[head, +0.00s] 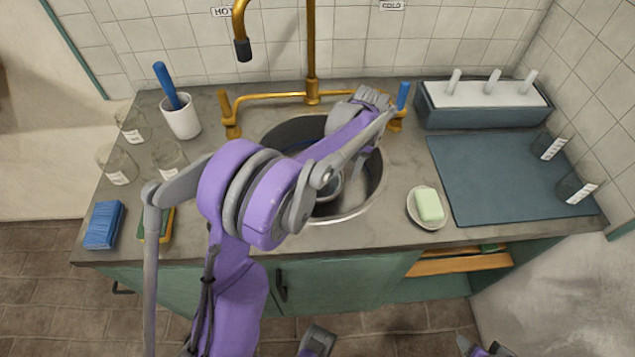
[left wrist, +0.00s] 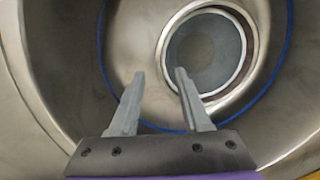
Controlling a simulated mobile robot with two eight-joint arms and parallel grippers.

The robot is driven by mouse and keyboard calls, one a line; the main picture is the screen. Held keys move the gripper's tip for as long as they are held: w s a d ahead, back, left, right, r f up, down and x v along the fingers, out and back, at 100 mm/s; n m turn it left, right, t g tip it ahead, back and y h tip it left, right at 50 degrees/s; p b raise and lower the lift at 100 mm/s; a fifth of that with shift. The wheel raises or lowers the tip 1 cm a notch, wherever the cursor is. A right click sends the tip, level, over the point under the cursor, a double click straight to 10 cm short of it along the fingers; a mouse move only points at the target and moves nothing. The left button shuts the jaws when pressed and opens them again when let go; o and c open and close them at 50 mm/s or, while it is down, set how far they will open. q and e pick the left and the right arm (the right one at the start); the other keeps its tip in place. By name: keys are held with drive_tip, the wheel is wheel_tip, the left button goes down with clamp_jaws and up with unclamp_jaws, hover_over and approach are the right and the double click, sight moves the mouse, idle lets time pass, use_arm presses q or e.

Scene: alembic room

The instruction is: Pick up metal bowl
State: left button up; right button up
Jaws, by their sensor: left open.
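A round metal bowl (head: 330,188) sits low in the sink basin, mostly hidden behind my left arm in the head view. In the left wrist view, a round metal shape with a bright rim and grey middle (left wrist: 205,50) lies inside a wide blue ring; I cannot tell for sure which outline is the bowl's. My left gripper (head: 360,150) is over the right part of the sink. In the left wrist view its two fingers (left wrist: 157,76) are apart with nothing between them, pointing toward the round shape. My right gripper is not clearly seen.
The sink (head: 372,192) is set in a grey counter. A brass tap (head: 311,60) rises behind it. Glasses (head: 117,165), a white cup with a blue-handled brush (head: 181,118) and sponges (head: 103,224) stand left. A soap dish (head: 427,208), blue mat (head: 495,175) and rack (head: 485,103) are right.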

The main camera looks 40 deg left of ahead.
sight(342, 181)
use_arm(q)
drive_tip(key=shift+s+a+f, duration=0.1)
drive_tip(key=shift+s+f, duration=0.15)
drive_tip(key=shift+f, duration=0.7)
drive_tip(key=shift+s+a+f, duration=0.1)
drive_tip(key=shift+s+f, duration=0.1)
drive_tip(key=shift+f, duration=0.7)
clamp_jaws()
